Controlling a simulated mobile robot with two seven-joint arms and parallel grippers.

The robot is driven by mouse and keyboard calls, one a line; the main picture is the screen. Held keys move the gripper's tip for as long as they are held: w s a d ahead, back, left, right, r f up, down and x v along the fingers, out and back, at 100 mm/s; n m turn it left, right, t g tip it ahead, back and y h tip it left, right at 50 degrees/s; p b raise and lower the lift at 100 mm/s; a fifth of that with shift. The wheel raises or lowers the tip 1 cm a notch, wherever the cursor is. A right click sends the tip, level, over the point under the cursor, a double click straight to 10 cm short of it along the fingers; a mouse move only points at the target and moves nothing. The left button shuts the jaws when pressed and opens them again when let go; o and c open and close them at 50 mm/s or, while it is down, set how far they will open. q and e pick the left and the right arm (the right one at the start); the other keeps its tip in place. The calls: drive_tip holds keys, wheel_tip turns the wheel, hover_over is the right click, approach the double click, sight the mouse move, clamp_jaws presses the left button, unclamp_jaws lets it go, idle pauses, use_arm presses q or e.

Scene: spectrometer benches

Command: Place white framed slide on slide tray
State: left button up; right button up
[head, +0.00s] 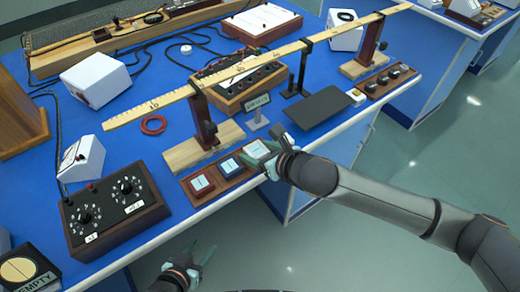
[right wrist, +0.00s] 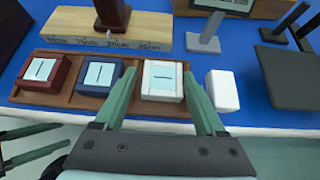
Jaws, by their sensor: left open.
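The white framed slide (right wrist: 162,80) sits at the right end of the brown slide tray (right wrist: 60,103), beside the blue framed slide (right wrist: 98,77) and the red framed slide (right wrist: 42,70). It also shows in the head view (head: 257,149), partly covered by my right gripper (head: 268,153). In the right wrist view my right gripper (right wrist: 160,78) has one finger on each side of the white slide, with a narrow gap at the left finger. Whether the right finger touches it is unclear. My left gripper (head: 198,257) is open and empty, below the bench's front edge.
A white block (right wrist: 222,91) stands just right of my right finger. A wooden ruler stand (head: 203,147) and a small display sign (head: 257,108) are behind the tray. A dark dial box (head: 112,210) is left of it, and a dark plate (head: 318,107) to the right.

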use_arm(q)
drive_tip(key=shift+s+f, duration=0.1)
drive_tip(key=shift+f, duration=0.1)
use_arm(e)
drive_tip(key=shift+o, duration=0.5)
drive_tip(key=shift+d+f, duration=0.35)
drive_tip(key=shift+f, duration=0.3)
drive_tip(key=shift+r, duration=0.25)
drive_tip(key=r+p+v, duration=0.1)
drive_tip(key=p+v, duration=0.1)
drive_tip(key=v, duration=0.9)
wheel_tip(320, 180, down, 9)
drive_tip(key=s+a+m+t, duration=0.1)
drive_tip(key=m, duration=2.3)
use_arm(q)
drive_tip(key=shift+s+a+r, duration=0.1)
drive_tip(key=shift+a+r, duration=0.4)
drive_tip(key=shift+r, duration=0.05)
use_arm(e)
drive_tip(key=s+d+f+m+h, duration=0.4)
drive_tip(key=s+d+f+m, duration=0.6)
drive_tip(key=f+m, duration=0.4)
drive_tip(key=d+m, duration=0.1)
drive_tip(key=m, duration=0.2)
drive_tip(key=shift+s+g, duration=0.35)
drive_tip(key=shift+g, duration=0.05)
